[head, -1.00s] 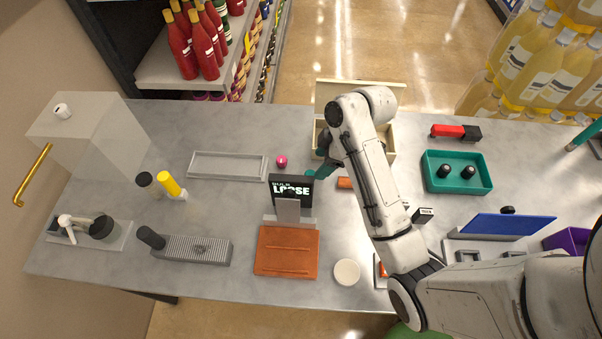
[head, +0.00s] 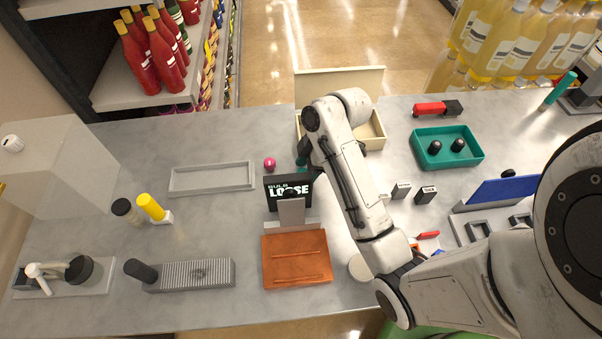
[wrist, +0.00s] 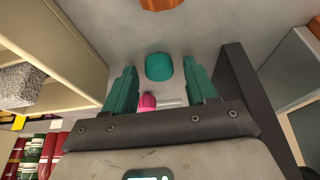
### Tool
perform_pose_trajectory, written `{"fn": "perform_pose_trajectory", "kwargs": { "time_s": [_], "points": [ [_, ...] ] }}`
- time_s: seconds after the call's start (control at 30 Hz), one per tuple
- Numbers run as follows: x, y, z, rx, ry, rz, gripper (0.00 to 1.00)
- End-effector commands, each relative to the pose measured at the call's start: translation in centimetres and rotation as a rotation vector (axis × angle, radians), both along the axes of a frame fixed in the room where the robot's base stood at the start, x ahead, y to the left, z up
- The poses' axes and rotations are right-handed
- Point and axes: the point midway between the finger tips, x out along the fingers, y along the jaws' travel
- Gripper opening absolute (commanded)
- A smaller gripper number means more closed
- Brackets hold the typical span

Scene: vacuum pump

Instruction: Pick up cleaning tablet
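My gripper (wrist: 159,70) is open, its two teal fingers apart. In the wrist view a short teal cylinder (wrist: 158,64) shows between the fingertips, with no visible contact. A small pink round piece (wrist: 147,102) shows just below it, nearer the palm in the picture; in the head view it stands on the counter (head: 269,164) left of my gripper (head: 302,162). No label tells which piece is the cleaning tablet. In the head view the arm and the black sign (head: 288,190) partly hide the space under my gripper.
The sign stands close beside my gripper, above an orange board (head: 296,270). A cream open box (head: 378,128) is behind and right. An empty grey tray (head: 212,178) lies left. A teal tray (head: 472,152) with black knobs is right. A white disc (head: 358,268) lies partly behind my arm.

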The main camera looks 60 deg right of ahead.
Motion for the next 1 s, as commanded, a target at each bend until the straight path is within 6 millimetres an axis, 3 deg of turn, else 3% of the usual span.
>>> {"fn": "perform_pose_trajectory", "kwargs": {
  "time_s": [0.07, 0.53, 1.0],
  "points": [
    [0.01, 0.00, 0.00, 0.000, 0.000, 0.000, 0.49],
    [0.03, -0.02, 0.00, 0.000, 0.000, 0.000, 0.04],
    [0.64, 0.22, 0.92, -0.001, -0.001, 0.000, 0.04]
  ]
}}
